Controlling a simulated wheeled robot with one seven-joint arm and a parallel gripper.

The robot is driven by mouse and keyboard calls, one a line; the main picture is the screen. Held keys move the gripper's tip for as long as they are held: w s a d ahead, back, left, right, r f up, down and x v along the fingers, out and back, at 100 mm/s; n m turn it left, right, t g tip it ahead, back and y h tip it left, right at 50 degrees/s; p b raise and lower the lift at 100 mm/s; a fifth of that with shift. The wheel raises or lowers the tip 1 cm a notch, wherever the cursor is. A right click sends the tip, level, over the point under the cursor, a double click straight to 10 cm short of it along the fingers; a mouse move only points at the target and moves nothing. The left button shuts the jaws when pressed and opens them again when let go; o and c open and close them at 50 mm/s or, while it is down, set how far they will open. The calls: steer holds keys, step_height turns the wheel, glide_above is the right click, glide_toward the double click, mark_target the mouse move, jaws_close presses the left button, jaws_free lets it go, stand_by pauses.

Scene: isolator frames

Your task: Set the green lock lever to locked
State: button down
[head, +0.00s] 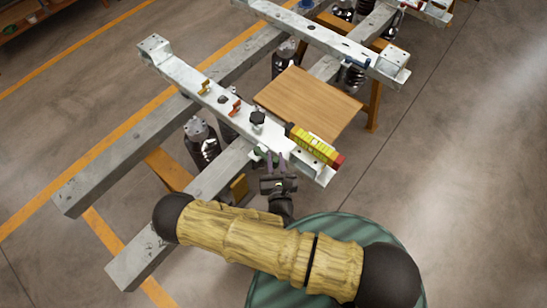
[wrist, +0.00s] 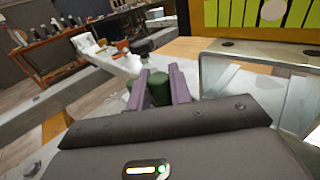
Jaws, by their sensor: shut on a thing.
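The green lock lever (head: 259,153) is on the near part of the white beam (head: 187,76), partly hidden by my gripper (head: 275,161) in the head view. In the wrist view, a dark green grip (wrist: 160,88) stands between the two purple fingers of my gripper (wrist: 160,80). The fingers are shut on it, one on each side. The lever's base and any lock markings are hidden or too small to read.
A yellow block with a red end (head: 316,147) sits on the beam close to the right of my gripper. A black knob (head: 257,118), an orange lever (head: 235,107) and a yellow lever (head: 204,87) stand farther along the beam. A wooden tabletop (head: 308,101) lies behind.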

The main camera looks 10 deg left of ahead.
steer(key=shift+w+d+r+p, duration=0.1)
steer(key=shift+w+d+p, duration=0.2)
steer(key=shift+w+p, duration=0.1)
steer(key=c, duration=1.3)
jaws_free()
steer(key=shift+s+d, duration=0.1)
steer(key=shift+s, duration=0.5)
steer(key=b+v, duration=0.2)
steer(key=v, duration=0.9)
steer(key=shift+w, duration=0.1)
